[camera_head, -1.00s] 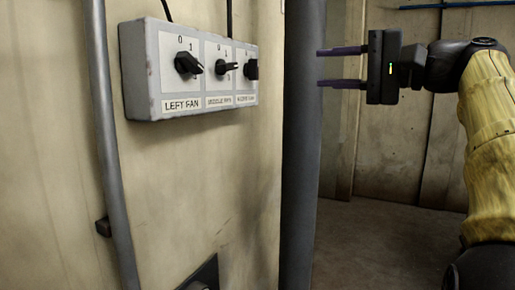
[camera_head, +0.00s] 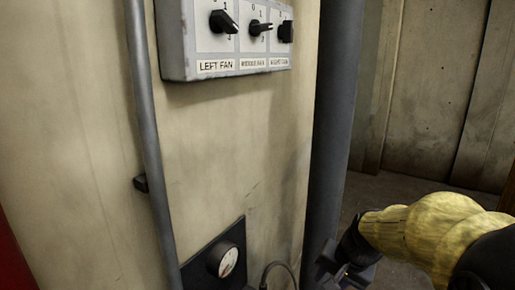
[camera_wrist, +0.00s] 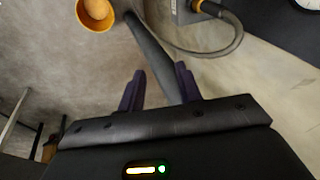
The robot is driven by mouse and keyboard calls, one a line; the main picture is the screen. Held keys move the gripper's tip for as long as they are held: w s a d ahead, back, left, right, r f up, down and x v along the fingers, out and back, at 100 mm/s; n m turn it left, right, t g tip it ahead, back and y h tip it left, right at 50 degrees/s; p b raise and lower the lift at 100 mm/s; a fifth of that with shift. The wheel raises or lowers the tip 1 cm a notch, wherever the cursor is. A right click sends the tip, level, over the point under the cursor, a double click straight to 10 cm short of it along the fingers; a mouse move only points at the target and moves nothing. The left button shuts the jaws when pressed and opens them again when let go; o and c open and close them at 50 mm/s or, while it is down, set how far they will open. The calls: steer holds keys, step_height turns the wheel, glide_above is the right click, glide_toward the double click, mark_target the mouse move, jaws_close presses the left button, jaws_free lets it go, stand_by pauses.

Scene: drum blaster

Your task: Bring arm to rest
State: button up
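My yellow-sleeved arm (camera_head: 437,228) is low at the right of the head view, bent with its dark wrist end near the bottom edge. The gripper's fingers are hard to make out there. In the wrist view my gripper (camera_wrist: 160,72) has its two purple fingers apart with nothing held between them. A dark pipe (camera_wrist: 152,48) runs behind the gap between the fingers; I cannot tell how far off it is.
A grey switch box (camera_head: 175,50) with LEFT FAN and other labels hangs on the wall. A thick grey pipe (camera_head: 338,110) stands left of my arm. An orange round object (camera_wrist: 96,14) shows in the wrist view.

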steer(key=s+a+f+n+g+h, duration=0.1)
steer(key=s+f+n+h, duration=0.1)
steer(key=s+f+n, duration=0.3)
steer(key=s+f, duration=0.4)
steer(key=shift+s+n, duration=0.3)
steer(key=shift+a+f, duration=0.1)
stand_by(1.6)
